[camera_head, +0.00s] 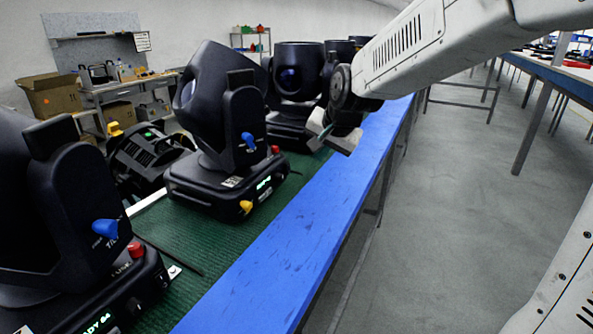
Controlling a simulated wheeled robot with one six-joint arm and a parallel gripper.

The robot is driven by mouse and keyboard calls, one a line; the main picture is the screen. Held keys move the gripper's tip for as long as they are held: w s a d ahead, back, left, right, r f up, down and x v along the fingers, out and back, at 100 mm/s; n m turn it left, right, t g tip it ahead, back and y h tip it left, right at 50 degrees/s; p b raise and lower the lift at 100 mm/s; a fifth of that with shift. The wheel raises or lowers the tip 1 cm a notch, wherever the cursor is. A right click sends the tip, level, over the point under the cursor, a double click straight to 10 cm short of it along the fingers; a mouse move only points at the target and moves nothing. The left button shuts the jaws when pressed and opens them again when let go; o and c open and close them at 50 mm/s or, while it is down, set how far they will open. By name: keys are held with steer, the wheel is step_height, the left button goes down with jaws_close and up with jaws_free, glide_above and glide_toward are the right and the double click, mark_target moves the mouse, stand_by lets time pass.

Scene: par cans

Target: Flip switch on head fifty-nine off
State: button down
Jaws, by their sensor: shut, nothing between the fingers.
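Several black moving-head lights stand in a row on a bench. The nearest head (75,215) at left has a green display ending in 64, a blue knob (105,228) and a red knob (136,250). The middle head (215,105) has a blue knob (249,141), a red knob (276,150), a yellow knob (246,207) and a lit green display too small to read. A third head (297,72) stands behind it. I cannot tell which is fifty-nine. My gripper (324,140) is shut and empty, right of the middle head, in front of the third head's base.
The bench has a green mat (215,245) and a blue front strip (300,235). A black fixture (145,155) with a yellow part lies behind the heads. A cardboard box (50,95) sits on a back table. Grey floor (450,210) is clear at right, before another blue bench (565,80).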

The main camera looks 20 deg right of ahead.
mark_target(288, 169)
steer(key=shift+w, duration=0.15)
steer(key=x, duration=0.9)
steer(key=shift+f, duration=0.25)
steer(key=w+a, duration=0.2)
steer(key=shift+w+a+f, duration=0.1)
steer(key=shift+w+f, duration=0.2)
steer(key=shift+f, duration=0.1)
steer(key=shift+w+a, duration=0.3)
steer(key=shift+w+a+f, duration=0.2)
steer(key=shift+w+f, duration=0.05)
steer(key=shift+r, duration=0.15)
